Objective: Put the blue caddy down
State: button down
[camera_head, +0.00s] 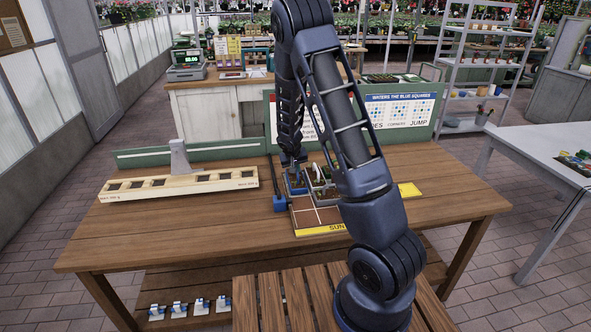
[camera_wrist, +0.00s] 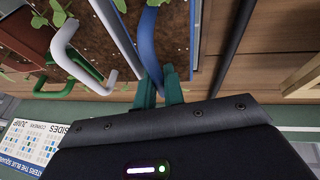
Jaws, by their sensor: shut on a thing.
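The blue caddy (camera_head: 296,184) is at the back left corner of a marked board (camera_head: 318,215) with a yellow "SUN" strip on the wooden table. My gripper (camera_head: 292,160) is above it, pointing down. In the wrist view the green fingertips (camera_wrist: 160,92) are shut on the blue handle (camera_wrist: 148,45), with brown soil and seedlings behind it. I cannot tell whether the caddy's base touches the board. My arm hides part of the board and its right side.
Other caddies with grey handles (camera_head: 321,176) stand close on the right; white and green handles (camera_wrist: 75,65) show in the wrist view. A long pale rack (camera_head: 180,184) lies farther left. The table front is clear.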

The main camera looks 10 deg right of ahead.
jog(key=shift+f, duration=0.1)
jog(key=c, duration=1.5)
grip_release()
